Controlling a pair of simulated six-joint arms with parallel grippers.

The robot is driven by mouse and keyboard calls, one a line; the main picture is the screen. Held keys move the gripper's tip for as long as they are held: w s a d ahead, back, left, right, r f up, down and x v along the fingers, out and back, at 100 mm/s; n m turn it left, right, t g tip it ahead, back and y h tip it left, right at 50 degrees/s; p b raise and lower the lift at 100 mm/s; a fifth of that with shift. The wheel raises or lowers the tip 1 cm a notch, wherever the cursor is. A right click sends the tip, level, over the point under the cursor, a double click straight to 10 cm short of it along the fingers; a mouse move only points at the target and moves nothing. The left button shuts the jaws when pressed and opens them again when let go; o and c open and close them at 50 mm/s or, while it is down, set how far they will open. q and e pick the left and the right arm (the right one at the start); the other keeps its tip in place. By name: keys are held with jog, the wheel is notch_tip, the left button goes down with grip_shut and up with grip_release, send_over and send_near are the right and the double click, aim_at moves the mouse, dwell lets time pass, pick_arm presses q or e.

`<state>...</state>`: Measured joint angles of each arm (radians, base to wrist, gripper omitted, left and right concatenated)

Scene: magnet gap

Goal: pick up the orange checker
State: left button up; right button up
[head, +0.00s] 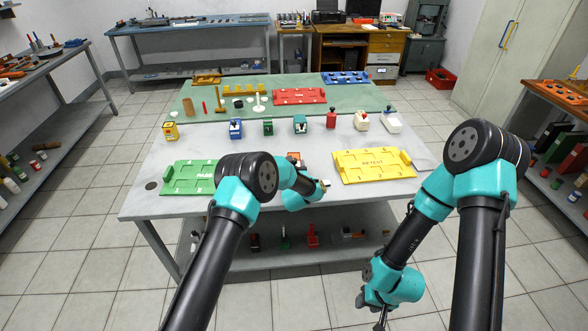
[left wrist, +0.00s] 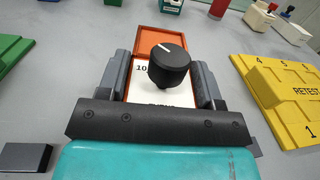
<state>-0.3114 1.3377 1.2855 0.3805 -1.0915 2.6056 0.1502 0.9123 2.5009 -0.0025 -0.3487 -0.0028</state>
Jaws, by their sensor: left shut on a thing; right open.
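The orange checker (left wrist: 147,38) has an orange frame, a white face with partly hidden print and a black knob (left wrist: 168,65). In the left wrist view it sits between the two grey fingers of my left gripper (left wrist: 164,86), which is shut on its sides. Its near edge is hidden behind the gripper body. In the head view, only a bit of the orange checker (head: 293,156) shows past my left arm, between the green and yellow trays. My right gripper (head: 381,318) is open and empty, low in front of the table, apart from everything.
A green tray (head: 176,187) lies left and a yellow RETEST tray (head: 373,177) right. Several coloured devices, including a blue one (head: 235,129) and a red one (head: 331,119), stand in a row behind. A red tray (head: 300,96) lies on the green mat (head: 240,108).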

pick_arm(q)
jog(key=shift+r, duration=0.95)
jog(key=s+r, duration=0.1)
jog(key=s, duration=1.5)
jog(key=shift+r, duration=0.25)
jog(key=shift+w, duration=0.1)
jog(key=shift+w+f, duration=0.75)
jog(key=shift+w, duration=1.9)
jog(key=shift+w+f, duration=0.7)
jog(key=shift+w, duration=1.95)
jog(key=shift+w+f, duration=0.75)
jog(key=shift+w, duration=1.9)
jog(key=shift+f, duration=0.45)
jog(key=o, duration=1.1)
jog(key=shift+r, duration=0.1)
jog(key=shift+s, duration=0.15)
jog(key=s, duration=1.1)
jog(key=shift+s+d, duration=0.15)
jog(key=shift+s, duration=0.25)
